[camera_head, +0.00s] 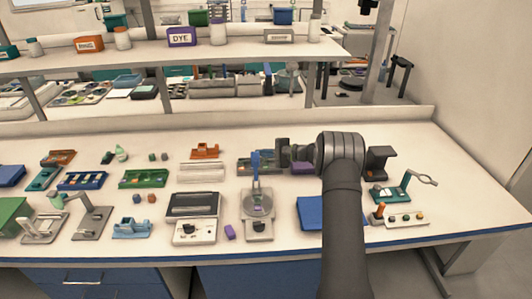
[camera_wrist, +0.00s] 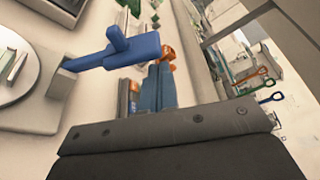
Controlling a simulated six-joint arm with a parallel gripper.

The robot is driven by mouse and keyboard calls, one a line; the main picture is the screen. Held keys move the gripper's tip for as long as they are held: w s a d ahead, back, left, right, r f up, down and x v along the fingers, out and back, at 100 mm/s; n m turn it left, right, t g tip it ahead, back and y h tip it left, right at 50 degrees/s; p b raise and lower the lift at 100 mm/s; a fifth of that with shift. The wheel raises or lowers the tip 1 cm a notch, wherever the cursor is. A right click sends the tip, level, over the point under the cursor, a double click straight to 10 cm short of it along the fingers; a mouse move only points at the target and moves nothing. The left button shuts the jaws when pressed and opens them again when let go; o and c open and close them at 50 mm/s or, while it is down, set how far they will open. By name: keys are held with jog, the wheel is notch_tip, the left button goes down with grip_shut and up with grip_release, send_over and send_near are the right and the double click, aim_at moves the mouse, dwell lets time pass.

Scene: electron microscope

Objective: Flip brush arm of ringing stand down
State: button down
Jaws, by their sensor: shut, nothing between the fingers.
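The ringing stand (camera_head: 258,228) sits on the bench near its front middle, with a round turntable on its grey base. Its blue brush arm (camera_head: 256,168) stands upright at the back of the stand. In the wrist view the blue arm (camera_wrist: 125,48), with a stub on its side, projects from a grey base, and the round turntable (camera_wrist: 15,70) is cut off at the left edge. My gripper (camera_head: 281,151) is shut and empty, just right of the top of the blue arm. In the wrist view my dark gripper (camera_wrist: 165,135) fills the bottom. I cannot tell whether it touches the arm.
A balance-like device (camera_head: 194,231) and a small purple block (camera_head: 230,232) stand left of the stand. A blue pad (camera_head: 310,213) lies to its right, partly behind my arm. Trays and racks line the bench behind. A shelf with a DYE box (camera_head: 181,37) runs above the back.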

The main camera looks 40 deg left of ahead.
aim_at(256, 154)
jog(key=shift+s+d+r, duration=0.25)
jog(key=shift+s+d, duration=0.1)
jog(key=shift+d, duration=0.1)
jog(key=shift+r, duration=0.1)
jog(key=shift+s+d+r+n+y, duration=0.3)
jog(key=shift+s+d+n, duration=0.15)
jog(key=shift+n, duration=0.2)
jog(key=shift+s+d+r+n+y, duration=0.25)
jog(key=shift+s+d+n, duration=0.15)
jog(key=shift+n, duration=0.25)
jog(key=s+d+n+g+y, duration=0.1)
jog(key=s+d+n, duration=0.4)
jog(key=s, duration=0.1)
jog(key=shift+d+f+n+y, duration=0.35)
jog(key=shift+d+f+n, duration=0.05)
notch_tip(256, 154, up, 4)
jog(key=w+d+f, duration=0.3)
jog(key=w+d, duration=0.3)
jog(key=shift+w+d+f, duration=0.15)
jog(key=shift+w+d, duration=0.2)
jog(key=shift+w, duration=0.05)
